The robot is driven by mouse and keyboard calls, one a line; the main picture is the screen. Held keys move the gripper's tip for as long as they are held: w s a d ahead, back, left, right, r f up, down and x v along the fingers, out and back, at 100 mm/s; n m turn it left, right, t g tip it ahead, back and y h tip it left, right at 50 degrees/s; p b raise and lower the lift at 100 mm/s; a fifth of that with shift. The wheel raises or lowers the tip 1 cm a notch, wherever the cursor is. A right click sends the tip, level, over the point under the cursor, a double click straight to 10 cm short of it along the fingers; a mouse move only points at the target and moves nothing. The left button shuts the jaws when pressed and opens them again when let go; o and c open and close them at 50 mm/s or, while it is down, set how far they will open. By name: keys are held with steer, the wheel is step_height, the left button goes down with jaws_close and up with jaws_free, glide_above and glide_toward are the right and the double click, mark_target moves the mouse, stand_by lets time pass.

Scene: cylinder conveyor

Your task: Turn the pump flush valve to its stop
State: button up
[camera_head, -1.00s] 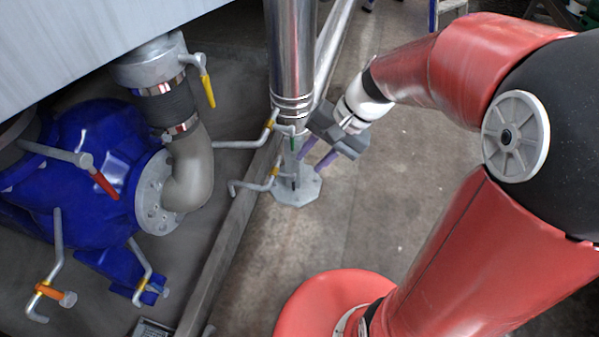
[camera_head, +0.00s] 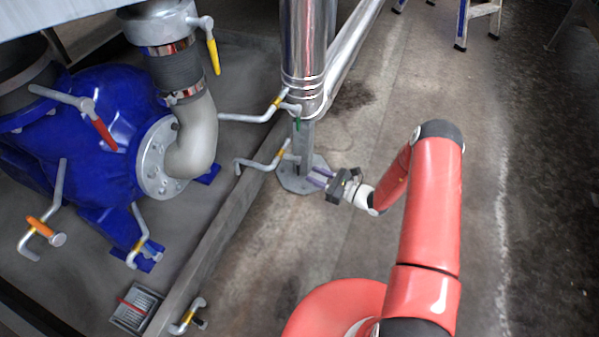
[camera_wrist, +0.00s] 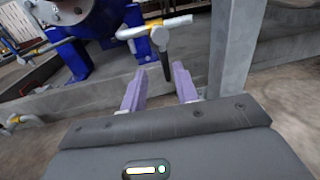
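Several small lever valves show, and I read no label that says which is the pump flush valve. The lower pipe valve (camera_head: 283,150) is by the base of the steel column, my gripper nearest to it. In the wrist view a valve with a dark lever (camera_wrist: 165,62) hangs from a pale pipe, seen between my fingertips. My gripper (camera_head: 314,178) is low beside the column base, its purple fingers pointing left. In the wrist view my gripper (camera_wrist: 160,78) has its fingers apart with nothing between them; the lever looks to be beyond the tips.
The upper pipe valve with a green lever (camera_head: 297,122) is just above. The steel column (camera_head: 304,50) and its foot plate (camera_head: 292,181) stand close to my gripper. A concrete curb (camera_head: 205,245) runs beside the blue pump (camera_head: 95,130).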

mark_target(298, 169)
steer(key=shift+m+t, duration=0.4)
steer(key=shift+m, duration=0.1)
steer(key=w+a, duration=0.1)
steer(key=a, duration=0.1)
steer(key=w+a+f, duration=0.1)
steer(key=a, duration=0.1)
steer(key=w+a, duration=0.2)
steer(key=shift+a+f, duration=0.1)
steer(key=shift+f, duration=0.3)
jaws_close()
